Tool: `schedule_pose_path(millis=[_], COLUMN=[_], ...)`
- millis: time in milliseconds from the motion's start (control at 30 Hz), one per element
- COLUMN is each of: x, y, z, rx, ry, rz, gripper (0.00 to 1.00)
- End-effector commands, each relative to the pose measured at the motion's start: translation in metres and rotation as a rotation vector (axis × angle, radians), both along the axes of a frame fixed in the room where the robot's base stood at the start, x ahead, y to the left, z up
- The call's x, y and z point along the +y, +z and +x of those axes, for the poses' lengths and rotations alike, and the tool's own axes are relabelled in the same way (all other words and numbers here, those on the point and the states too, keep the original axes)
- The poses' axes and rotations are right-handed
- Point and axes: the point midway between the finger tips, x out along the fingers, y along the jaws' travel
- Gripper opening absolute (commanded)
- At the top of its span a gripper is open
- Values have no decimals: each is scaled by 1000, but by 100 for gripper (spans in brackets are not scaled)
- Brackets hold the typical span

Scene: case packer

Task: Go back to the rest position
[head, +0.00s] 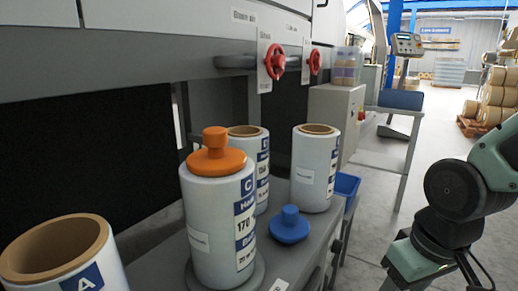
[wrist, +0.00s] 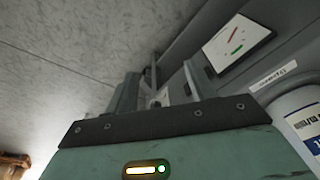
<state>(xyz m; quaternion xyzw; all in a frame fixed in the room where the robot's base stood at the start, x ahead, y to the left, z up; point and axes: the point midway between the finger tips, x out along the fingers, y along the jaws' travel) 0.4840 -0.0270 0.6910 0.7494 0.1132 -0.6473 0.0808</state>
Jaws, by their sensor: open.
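My arm is folded at the right edge of the head view, apart from the bench. My gripper (wrist: 160,92) shows in the wrist view, with its fingers apart and nothing between them. Behind it are the grey floor and the side of a grey bench or machine. The fingertips are not clearly seen in the head view.
A grey bench (head: 306,258) holds several white rolls, one with an orange plug (head: 216,155) on top. A blue plug (head: 290,226) lies among them. Red valve wheels (head: 275,62) hang above.

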Motion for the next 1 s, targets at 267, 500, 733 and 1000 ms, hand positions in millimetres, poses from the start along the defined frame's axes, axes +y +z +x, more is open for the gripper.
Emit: schedule_pose_path(millis=[267,500,733,1000], x=[79,90,89,89], y=[10,53,108,194], z=[-77,-95,-95,-94], rx=[91,113,112,112], ry=[334,398,396,394], rz=[-28,-41,-41,-41], gripper=[55,55,55,55])
